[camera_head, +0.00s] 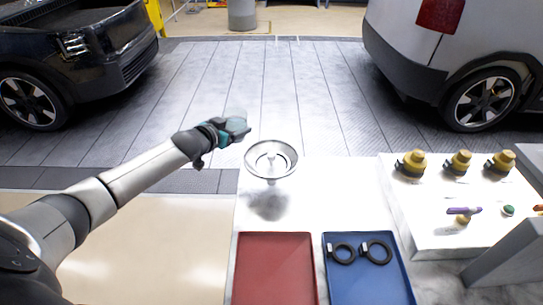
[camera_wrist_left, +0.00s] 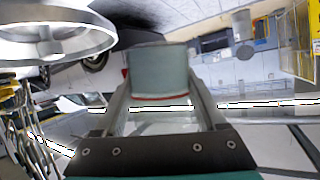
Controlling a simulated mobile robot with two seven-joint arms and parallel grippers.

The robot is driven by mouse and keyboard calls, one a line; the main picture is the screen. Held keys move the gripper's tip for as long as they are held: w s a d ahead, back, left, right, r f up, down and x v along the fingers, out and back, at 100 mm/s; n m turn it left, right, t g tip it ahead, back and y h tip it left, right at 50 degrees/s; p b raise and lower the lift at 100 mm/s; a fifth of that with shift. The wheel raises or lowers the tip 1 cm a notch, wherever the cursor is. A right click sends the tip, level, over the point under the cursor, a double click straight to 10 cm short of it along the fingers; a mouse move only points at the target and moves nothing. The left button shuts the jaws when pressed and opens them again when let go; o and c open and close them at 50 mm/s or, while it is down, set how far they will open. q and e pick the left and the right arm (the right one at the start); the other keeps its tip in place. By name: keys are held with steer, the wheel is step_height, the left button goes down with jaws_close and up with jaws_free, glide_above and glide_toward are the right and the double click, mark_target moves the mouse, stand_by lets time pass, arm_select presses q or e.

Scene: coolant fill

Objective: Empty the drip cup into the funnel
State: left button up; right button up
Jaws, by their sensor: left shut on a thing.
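The drip cup (camera_head: 236,124) is small, pale and translucent. My left gripper (camera_head: 229,130) is shut on it and holds it in the air, just left of and behind the funnel. In the left wrist view the cup (camera_wrist_left: 158,72) sits between the two fingers, with a thin red line near its rim. I cannot tell how far it is tilted or what is inside. The metal funnel (camera_head: 271,160) has a wide round rim and stands above the white table. It also shows at the upper left of the left wrist view (camera_wrist_left: 60,38), apart from the cup. My right gripper is not in view.
A red tray (camera_head: 275,270) and a blue tray (camera_head: 365,285) with two black rings lie in front of the funnel. A white board (camera_head: 425,225) at the right bears several yellow-capped parts and a purple item (camera_head: 464,211). Two cars stand behind.

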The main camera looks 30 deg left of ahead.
arm_select(q)
steer(key=shift+d+r+m+y, duration=0.2)
steer(key=shift+d+m+y, duration=0.05)
steer(key=shift+m+y, duration=0.15)
steer(key=shift+d+r+m+b, duration=0.25)
steer(key=shift+d+m+b, duration=0.1)
steer(key=shift+m+b, duration=0.1)
stand_by(0.7)
steer(key=shift+d+f+m+y+b, duration=0.4)
steer(key=shift+d+m+y+b, duration=0.2)
steer(key=shift+b, duration=0.7)
steer(key=shift+d+r+m+t+y+b, duration=0.3)
steer(key=shift+d+r+m+y+b, duration=0.15)
steer(key=shift+d+m+b, duration=0.2)
stand_by(0.4)
steer(key=shift+f+b, duration=0.15)
steer(key=shift+b, duration=0.2)
steer(key=shift+d+f+m+t+y+b, duration=0.1)
steer(key=shift+f+m+t+y+b, duration=0.4)
steer(key=shift+m+b, duration=1.15)
steer(key=shift+r+m+y+b, duration=0.25)
steer(key=shift+r+y+b, duration=0.15)
steer(key=shift+b, duration=0.55)
stand_by(0.7)
steer(key=shift+d+f+m+y+b, duration=0.1)
steer(key=shift+f+m+y+b, duration=0.15)
steer(key=shift+b, duration=0.2)
